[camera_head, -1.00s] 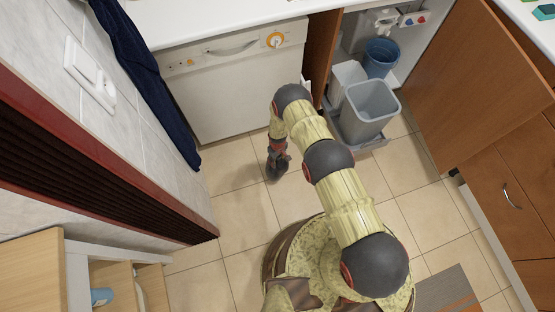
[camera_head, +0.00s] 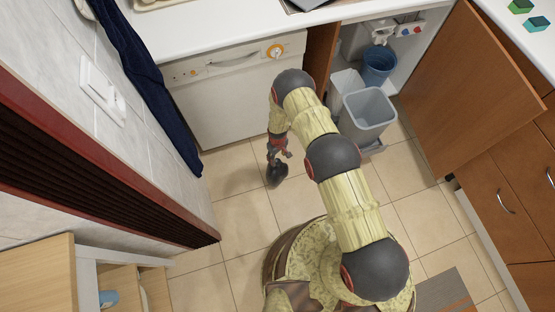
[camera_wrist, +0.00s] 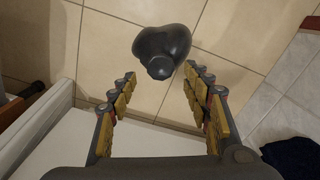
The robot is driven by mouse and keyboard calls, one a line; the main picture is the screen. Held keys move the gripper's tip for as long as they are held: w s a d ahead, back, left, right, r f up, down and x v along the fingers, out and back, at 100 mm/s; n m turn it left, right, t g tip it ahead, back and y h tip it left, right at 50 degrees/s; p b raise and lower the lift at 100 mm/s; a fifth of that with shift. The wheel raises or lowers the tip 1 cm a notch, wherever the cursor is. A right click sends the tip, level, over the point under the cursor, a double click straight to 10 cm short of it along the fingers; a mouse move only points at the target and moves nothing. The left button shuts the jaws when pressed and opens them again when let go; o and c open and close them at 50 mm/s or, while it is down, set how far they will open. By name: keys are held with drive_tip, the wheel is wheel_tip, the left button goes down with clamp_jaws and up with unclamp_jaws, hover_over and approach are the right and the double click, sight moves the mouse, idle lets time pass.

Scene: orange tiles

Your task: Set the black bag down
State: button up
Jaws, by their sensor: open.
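The black bag (camera_wrist: 164,50) is a dark, rounded, tied bundle, and its knotted neck faces the wrist camera. In the head view the bag (camera_head: 277,175) is at the lower end of my arm, over the tiled floor in front of the white dishwasher. My gripper (camera_wrist: 155,83) is open, with its two padded fingers spread wide on either side of the bag's neck. No finger visibly touches the bag. My gripper also shows small in the head view (camera_head: 279,150), just above the bag. The bag's underside is hidden, so its contact with the floor is hard to make out.
The white dishwasher (camera_head: 238,92) stands behind the bag. A grey bin (camera_head: 366,118) and a blue bucket (camera_head: 379,64) are in the open cupboard area to the right. An open brown cupboard door (camera_head: 478,90) is at the right. Floor tiles around the bag are clear.

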drive_tip(key=shift+r, duration=0.65)
drive_tip(key=w+r, duration=0.3)
drive_tip(key=r, duration=0.4)
drive_tip(key=w+r, duration=0.3)
drive_tip(key=r, duration=0.3)
drive_tip(key=d+r+m+t, duration=0.1)
drive_tip(key=d+r+m, duration=0.15)
drive_tip(key=r, duration=1.45)
drive_tip(key=d+r+m+t, duration=0.1)
drive_tip(key=d+r, duration=0.2)
drive_tip(key=r, duration=1.4)
drive_tip(key=s+d+r+m+t, duration=0.1)
drive_tip(key=s+d+r, duration=0.2)
drive_tip(key=s+r, duration=0.5)
drive_tip(key=s+d+r+m+t, duration=0.1)
drive_tip(key=s+d+r, duration=0.25)
drive_tip(key=r, duration=0.85)
drive_tip(key=s+d+r+m, duration=0.1)
drive_tip(key=s+d+r, duration=0.1)
drive_tip(key=s, duration=0.9)
drive_tip(key=s+d+r+m+t, duration=0.1)
drive_tip(key=s+r, duration=0.4)
drive_tip(key=s, duration=0.6)
drive_tip(key=shift+d+r+t, duration=0.2)
drive_tip(key=shift+d+t, duration=0.1)
drive_tip(key=shift+d, duration=0.35)
